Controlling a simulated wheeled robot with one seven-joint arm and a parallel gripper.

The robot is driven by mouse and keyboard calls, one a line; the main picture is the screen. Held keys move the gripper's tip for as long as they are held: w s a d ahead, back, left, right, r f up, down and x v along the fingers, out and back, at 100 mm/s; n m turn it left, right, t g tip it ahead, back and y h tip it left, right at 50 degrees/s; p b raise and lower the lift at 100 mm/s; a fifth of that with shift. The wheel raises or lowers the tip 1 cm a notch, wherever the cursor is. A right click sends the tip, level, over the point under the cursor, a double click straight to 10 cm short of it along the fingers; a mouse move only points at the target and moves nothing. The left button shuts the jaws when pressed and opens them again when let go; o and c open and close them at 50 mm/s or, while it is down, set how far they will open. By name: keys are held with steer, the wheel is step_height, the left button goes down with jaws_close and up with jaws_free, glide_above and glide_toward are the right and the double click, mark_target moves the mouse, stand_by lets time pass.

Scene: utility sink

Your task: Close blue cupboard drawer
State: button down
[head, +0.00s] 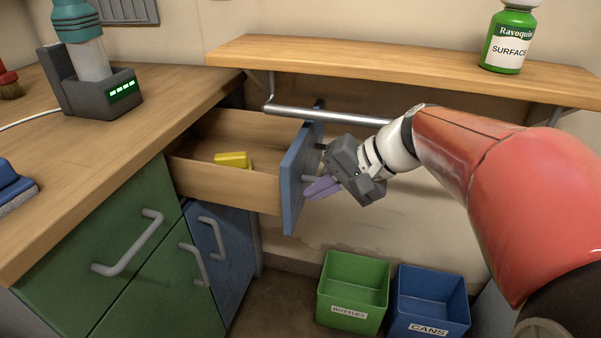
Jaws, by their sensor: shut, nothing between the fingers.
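The blue cupboard drawer (293,185) is pulled well out from under the counter. Its wooden side and inside show, and a yellow block-like item (233,160) lies in it. My gripper (312,188) is at the outer face of the blue front, on its right side. Its purple fingers are shut with nothing between them. The fingertips are close to the front near its handle; I cannot tell whether they touch it. Part of the handle and the front's face are hidden by the gripper and the angle.
Green cupboard fronts (100,240) and a blue door (222,245) are below the counter (110,150). A wooden shelf (400,66) with a metal rail (325,116) and a green bottle (509,42) is above. Green (352,290) and blue (430,300) bins stand on the floor.

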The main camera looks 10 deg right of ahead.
steer(key=shift+w+a, duration=0.35)
steer(key=shift+a, duration=0.3)
